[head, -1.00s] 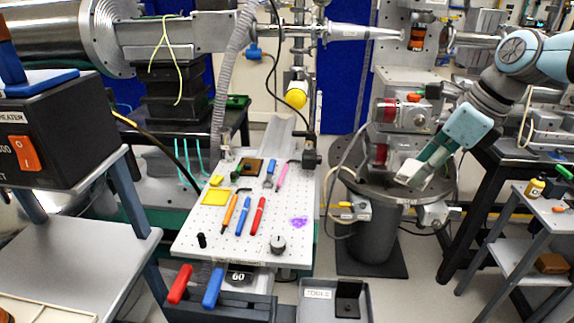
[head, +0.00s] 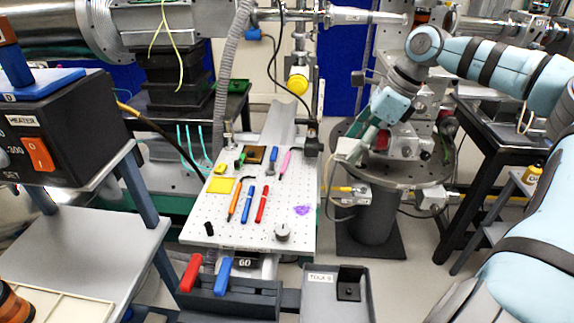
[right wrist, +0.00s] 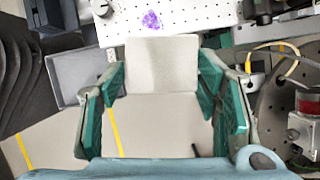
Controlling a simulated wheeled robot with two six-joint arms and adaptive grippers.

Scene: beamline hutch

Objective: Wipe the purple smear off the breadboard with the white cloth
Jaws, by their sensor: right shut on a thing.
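The purple smear (head: 302,210) is on the right front part of the white perforated breadboard (head: 220,230). It also shows at the top of the right wrist view (right wrist: 151,19). My right gripper (head: 352,150) is above the round grey table, right of the breadboard and apart from the smear. It is shut on the white cloth (head: 347,151), which hangs flat between the green fingers in the right wrist view (right wrist: 162,65). My left gripper is not in view.
Orange, blue and red pens (head: 248,204), a pink pen, a yellow pad (head: 221,185) and a grey knob (head: 282,232) are on the breadboard. A grey open tray (head: 318,305) stands in front. A round table (head: 400,172) with instruments is at right.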

